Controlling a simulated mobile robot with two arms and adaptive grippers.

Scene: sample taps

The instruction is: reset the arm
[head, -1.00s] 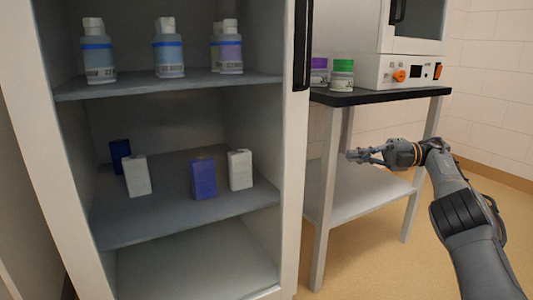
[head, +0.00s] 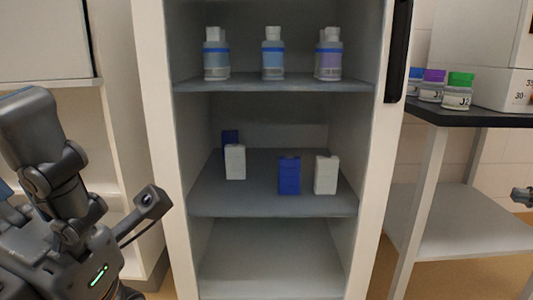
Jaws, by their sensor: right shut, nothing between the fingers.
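My right gripper (head: 522,195) shows only in part at the right edge of the head view. It is shut and empty, in front of the side table's lower shelf, and the rest of that arm is out of the picture. My left arm (head: 60,185) is folded at the left, in front of a pale wall unit. Its gripper fingers do not show.
An open cabinet (head: 158,130) stands in the middle. Its upper shelf (head: 250,84) holds several bottles, and its middle shelf (head: 265,205) holds white and blue boxes. A black-topped side table (head: 470,116) on the right bears coloured-lid jars (head: 458,92).

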